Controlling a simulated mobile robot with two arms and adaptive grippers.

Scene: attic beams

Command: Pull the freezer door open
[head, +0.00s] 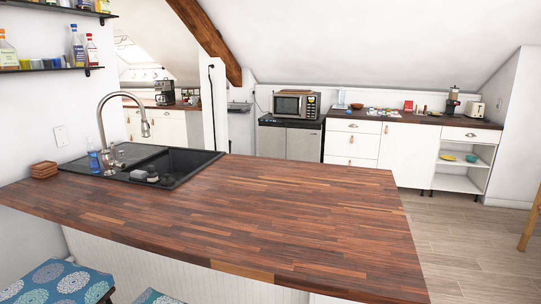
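A low metallic grey cabinet (303,143) with a dark top stands against the far wall, under the microwave; it looks like a fridge or freezer. A vertical seam divides its front, and the front appears closed. Its lower part is hidden behind the wooden counter. I cannot tell for sure which part is the freezer door, and no handle is clear at this distance. Neither of my grippers is in view.
A wooden counter (290,210) with a black sink (175,163) fills the foreground, between me and the cabinet. A microwave (296,104) sits on the cabinet. White drawers (352,142) stand right of it. Clear floor (460,235) lies right of the counter; patterned stools (55,283) are front left.

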